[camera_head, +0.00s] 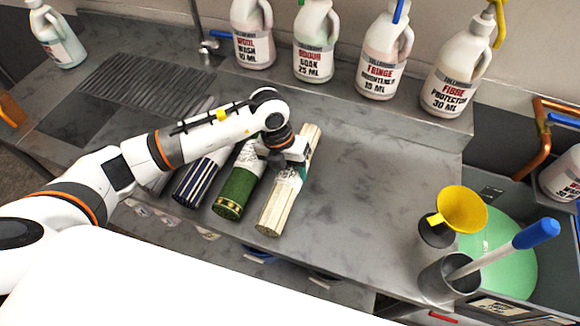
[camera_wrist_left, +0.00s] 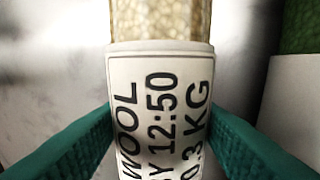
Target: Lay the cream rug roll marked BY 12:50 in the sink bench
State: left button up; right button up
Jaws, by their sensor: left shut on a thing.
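The cream rug roll (camera_head: 279,205) lies on the grey bench top, the rightmost in a row of rolls. In the left wrist view its white label (camera_wrist_left: 160,110) reads WOOL, BY 12:50 and 0.3 KG. My left gripper (camera_head: 290,155) is over the middle of this roll, and its green fingers (camera_wrist_left: 160,150) are shut on the roll from both sides. The gripper hides part of the roll in the head view. The sink bench (camera_head: 385,180) is the grey marbled surface, with a ribbed drainer (camera_head: 135,85) at the left. My right gripper is not in view.
A green roll (camera_head: 235,190) lies close left of the cream one, and a dark blue striped roll (camera_head: 200,178) beyond it. Several white bottles (camera_head: 313,45) stand along the back. A yellow funnel (camera_head: 461,209) and a grey cup (camera_head: 447,278) stand at the right. The bench right of the roll is clear.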

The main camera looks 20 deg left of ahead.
pick_arm(q)
jog(key=shift+f, duration=0.15)
dwell(0.4)
jog(key=o, duration=1.3)
jog(key=shift+c, duration=0.2)
